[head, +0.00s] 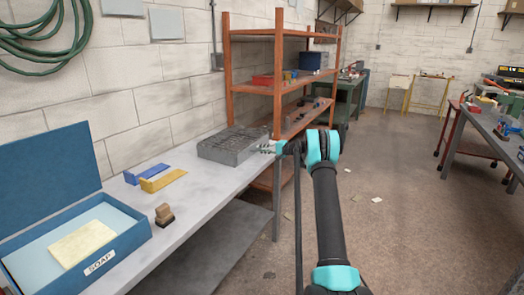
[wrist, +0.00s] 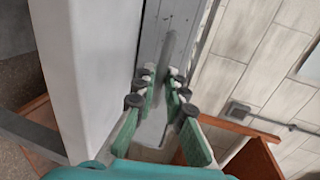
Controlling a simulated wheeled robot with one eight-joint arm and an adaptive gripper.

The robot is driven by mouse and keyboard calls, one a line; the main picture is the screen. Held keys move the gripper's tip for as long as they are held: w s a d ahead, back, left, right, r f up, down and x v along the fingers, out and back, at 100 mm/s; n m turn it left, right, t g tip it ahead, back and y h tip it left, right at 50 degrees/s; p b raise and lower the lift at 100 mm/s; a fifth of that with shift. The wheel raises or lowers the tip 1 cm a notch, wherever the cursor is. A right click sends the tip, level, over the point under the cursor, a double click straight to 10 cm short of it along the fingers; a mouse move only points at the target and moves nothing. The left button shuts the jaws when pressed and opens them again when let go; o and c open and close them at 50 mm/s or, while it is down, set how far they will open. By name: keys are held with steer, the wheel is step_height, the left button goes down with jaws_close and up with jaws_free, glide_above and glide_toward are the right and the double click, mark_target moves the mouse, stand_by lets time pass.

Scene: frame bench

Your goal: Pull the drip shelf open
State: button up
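A grey metal unit with a slatted top (head: 232,143) sits on the back part of the white bench; I take it for the one with the drip shelf. My gripper (head: 267,148) is at the unit's right end. In the wrist view my gripper (wrist: 163,78) has its green-padded fingers apart, with the bar's near end in line with the gap between them. I cannot tell whether the fingers touch the bar.
The white bench (head: 185,205) also bears a blue open box (head: 130,238) labelled SOAP, a blue piece (head: 148,173), a yellow piece (head: 163,180) and a brown-handled brush (head: 164,214). An orange rack (head: 278,75) stands just behind my gripper. Floor to the right is open.

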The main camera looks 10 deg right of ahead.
jaws_close()
steer(key=shift+s+d, duration=0.1)
steer(key=shift+d, duration=0.1)
steer(key=f+v, duration=0.2)
steer(key=v, duration=0.7)
steer(key=shift+s+d, duration=0.15)
steer(key=shift+d, duration=0.05)
steer(key=o, duration=0.6)
jaws_free()
steer(key=shift+s+d+r, duration=0.1)
steer(key=v, duration=1.1)
steer(key=shift+s+d, duration=0.25)
steer(key=shift+d, duration=0.05)
